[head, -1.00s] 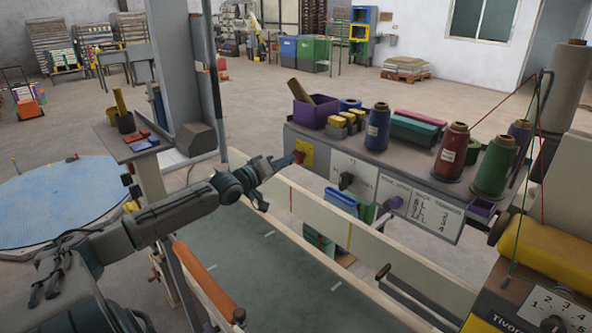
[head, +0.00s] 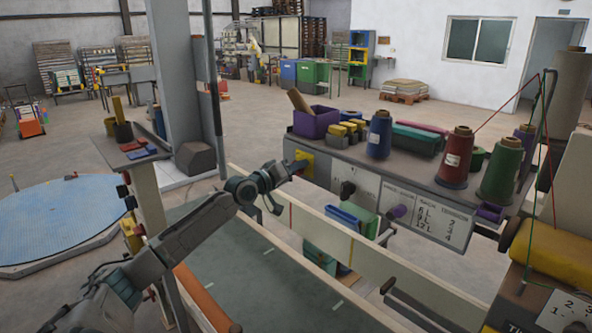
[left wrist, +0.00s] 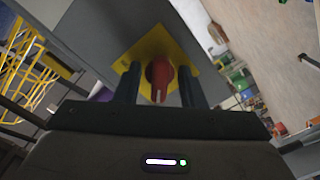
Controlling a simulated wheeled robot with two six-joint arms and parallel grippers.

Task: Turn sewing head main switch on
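The main switch is a red rotary knob (left wrist: 160,76) on a yellow plate (left wrist: 158,55), seen in the left wrist view. In the head view the yellow plate (head: 305,160) is on the left end of the grey machine cabinet's front, and my gripper hides most of the knob. My left gripper (head: 291,169) is right in front of the plate. In the left wrist view its two dark fingers (left wrist: 160,88) stand either side of the knob, open, with a visible gap at each side. My right gripper is not in view.
The cabinet (head: 400,178) carries thread cones, a purple bin (head: 316,122) and yellow blocks on top. Another black knob (head: 347,189) and a purple knob (head: 397,212) sit to the right on its front. A pale rail (head: 330,240) runs below the arm.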

